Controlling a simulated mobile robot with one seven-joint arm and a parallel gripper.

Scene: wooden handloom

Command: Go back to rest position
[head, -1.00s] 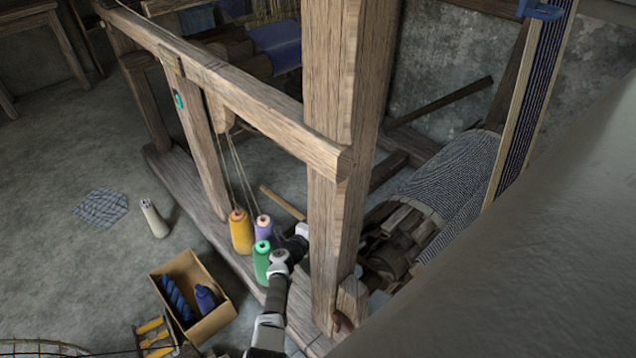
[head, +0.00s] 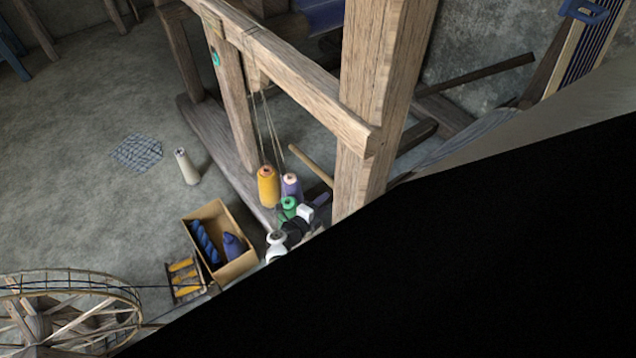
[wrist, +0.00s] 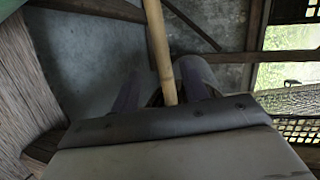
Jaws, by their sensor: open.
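My gripper (head: 318,201) is small and partly lost in dark parts in the head view, close to the thread cones and left of the thick loom post (head: 375,100). In the wrist view my gripper (wrist: 163,92) has its two purplish fingers spread apart. A pale wooden stick (wrist: 158,45) shows in the gap between them in that view; I cannot tell its distance, and no grip on it shows. A similar stick (head: 312,165) leans behind the cones in the head view. Most of my arm is hidden by a large black area at lower right.
Yellow (head: 268,188), purple (head: 290,186) and green (head: 288,208) thread cones stand by the loom. A cardboard box (head: 238,266) with blue yarn, a white cone (head: 187,167) and a spinning wheel (head: 75,285) are to the left. Open floor (head: 70,190) lies at far left.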

